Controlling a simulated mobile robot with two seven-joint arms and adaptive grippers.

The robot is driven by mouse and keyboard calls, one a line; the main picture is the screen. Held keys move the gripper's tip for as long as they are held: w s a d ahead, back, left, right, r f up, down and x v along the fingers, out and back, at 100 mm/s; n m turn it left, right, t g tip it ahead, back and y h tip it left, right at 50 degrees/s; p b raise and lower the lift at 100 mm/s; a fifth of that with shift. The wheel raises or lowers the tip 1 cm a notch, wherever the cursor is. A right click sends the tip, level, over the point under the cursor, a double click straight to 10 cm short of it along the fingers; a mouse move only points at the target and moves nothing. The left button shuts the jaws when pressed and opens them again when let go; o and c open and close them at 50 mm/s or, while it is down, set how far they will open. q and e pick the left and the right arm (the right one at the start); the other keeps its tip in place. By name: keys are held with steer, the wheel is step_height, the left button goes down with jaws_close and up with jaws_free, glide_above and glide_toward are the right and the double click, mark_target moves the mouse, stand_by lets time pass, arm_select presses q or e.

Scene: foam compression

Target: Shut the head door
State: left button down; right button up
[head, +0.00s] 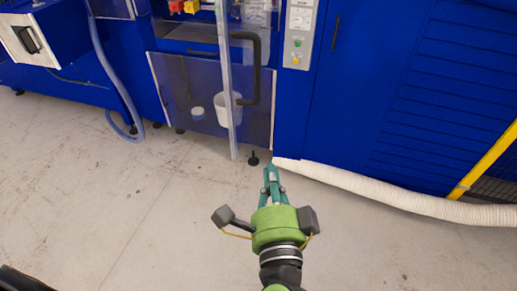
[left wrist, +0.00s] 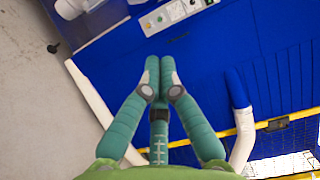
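The head door (head: 226,90) appears as a tall clear panel seen nearly edge-on at the front of the blue machine. It appears to stand out from the machine, open. A black bar handle (head: 257,72) shows just right of its edge. My left gripper (head: 271,172) is below and to the right of the door's lower end, apart from it, over the floor. Its teal fingers are together with nothing between them; the left wrist view also shows the fingertips (left wrist: 160,63) meeting. My right gripper is not in view.
A control panel with buttons (head: 299,35) is on the machine right of the door. A white bucket (head: 228,108) shows behind clear panelling. A white hose (head: 400,196) runs along the floor at right, near a yellow rail (head: 488,160). The foreground floor is clear.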

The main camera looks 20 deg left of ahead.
arm_select(q)
steer(key=w+a+p, duration=0.5)
steer(key=w+a, duration=0.2)
steer(key=w, duration=0.2)
steer(key=shift+w+a+p, duration=0.25)
steer(key=shift+a+p, duration=0.05)
steer(key=shift+p, duration=0.1)
steer(key=shift+a, duration=0.1)
